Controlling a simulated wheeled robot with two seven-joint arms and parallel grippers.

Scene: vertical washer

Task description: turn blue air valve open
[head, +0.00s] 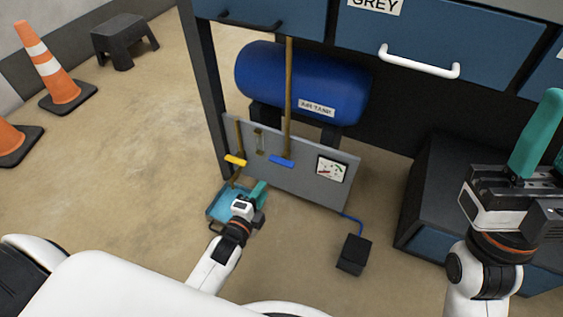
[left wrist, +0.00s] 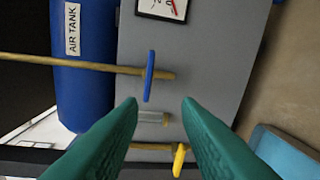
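The blue valve handle (head: 281,162) sits on a brown vertical pipe on the grey panel (head: 305,180), under the blue air tank (head: 300,82). In the left wrist view the blue handle (left wrist: 149,76) lies across the pipe, just beyond the fingertips. My left gripper (head: 258,190) is low in front of the panel, left of and below the blue handle. In the left wrist view its green fingers (left wrist: 160,102) are open with nothing between them. My right gripper (head: 550,135) is raised at the right edge, its fingers apart and partly cut off.
A yellow handle (head: 235,160) is left of the blue one, with a small glass piece (head: 259,141) between. A gauge (head: 332,169) is on the panel's right. A black box (head: 354,254) and a teal tray (head: 223,207) are on the floor. Blue drawers (head: 435,50) overhang above.

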